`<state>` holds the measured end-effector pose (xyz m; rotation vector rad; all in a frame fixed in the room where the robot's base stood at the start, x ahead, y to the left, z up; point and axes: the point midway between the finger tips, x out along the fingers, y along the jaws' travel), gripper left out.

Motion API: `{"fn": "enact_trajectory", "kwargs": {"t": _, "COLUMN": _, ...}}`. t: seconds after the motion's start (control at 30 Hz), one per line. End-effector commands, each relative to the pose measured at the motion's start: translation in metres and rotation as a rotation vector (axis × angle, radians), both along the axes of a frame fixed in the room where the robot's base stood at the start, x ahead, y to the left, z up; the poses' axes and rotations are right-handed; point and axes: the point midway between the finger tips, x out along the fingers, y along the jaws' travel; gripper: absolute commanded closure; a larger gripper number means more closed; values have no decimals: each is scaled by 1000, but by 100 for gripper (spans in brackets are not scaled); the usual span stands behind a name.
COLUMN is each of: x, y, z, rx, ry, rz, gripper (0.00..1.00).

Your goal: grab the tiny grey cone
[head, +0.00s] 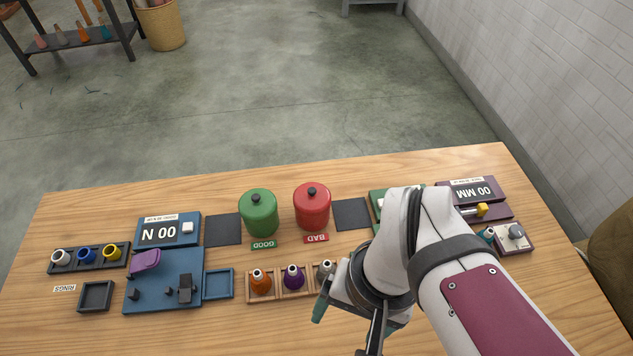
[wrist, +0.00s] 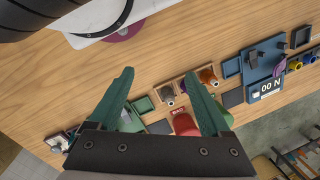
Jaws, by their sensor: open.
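The small grey cone (head: 324,270) stands in the right compartment of a wooden rack (head: 280,297), partly hidden by my arm in the head view. It also shows in the wrist view (wrist: 168,93), between my fingers in the picture and some way beyond them. My gripper (wrist: 157,75) is open and empty, its two teal fingers spread wide. In the head view one teal fingertip shows just in front of the rack's right end. A purple cone (head: 293,277) stands in the middle compartment and an orange cone (head: 261,282) in the left one.
A green pot (head: 259,213) and a red pot (head: 312,207) stand behind the rack. A blue fixture board (head: 165,290) with a display lies to the left. A knob box (head: 514,237) and another display are at the right. Bare table lies in front of the rack.

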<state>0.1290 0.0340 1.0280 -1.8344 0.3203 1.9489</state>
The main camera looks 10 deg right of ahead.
Motion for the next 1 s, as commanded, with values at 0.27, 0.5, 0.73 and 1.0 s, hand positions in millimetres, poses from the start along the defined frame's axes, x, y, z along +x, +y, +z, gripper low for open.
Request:
{"fn": "enact_trajectory", "kwargs": {"t": 0.27, "x": 76, "y": -9, "z": -4, "rx": -91, "ry": 43, "rz": -328, "gripper": 18}}
{"fn": "enact_trajectory", "kwargs": {"t": 0.5, "x": 157, "y": -8, "z": -36, "rx": -161, "ry": 38, "rz": -690, "gripper": 18}}
{"fn": "enact_trajectory", "kwargs": {"t": 0.73, "x": 157, "y": -8, "z": -98, "rx": -163, "ry": 43, "rz": -704, "gripper": 18}}
{"fn": "enact_trajectory", "kwargs": {"t": 1.0, "x": 157, "y": -7, "z": -144, "rx": -162, "ry": 39, "rz": -702, "gripper": 18}}
